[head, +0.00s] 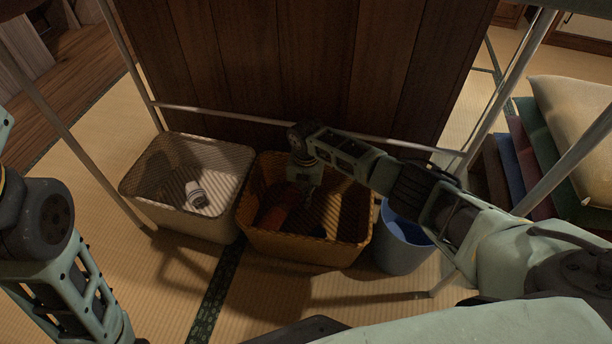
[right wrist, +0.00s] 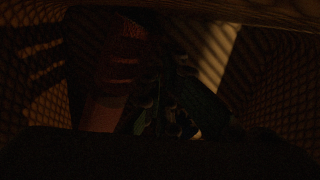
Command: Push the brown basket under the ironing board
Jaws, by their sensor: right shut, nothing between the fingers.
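The brown basket (head: 300,247) stands on the tatami between a pale basket and a blue bin, within the metal legs of the ironing board (head: 125,62). Reddish and dark items lie in it. My right arm reaches in from the right, and my right gripper (head: 308,190) points down inside the brown basket, shut and empty. The right wrist view is very dark and shows the woven basket wall (right wrist: 275,85) and a reddish item (right wrist: 120,60). Part of my left arm shows at the left, but its gripper is out of view.
The pale basket (head: 150,205) with a white item (head: 196,194) stands close on the left. The blue bin (head: 400,248) stands close on the right. A dark wood panel (head: 300,70) rises behind. Cushions (head: 570,110) are stacked at the right.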

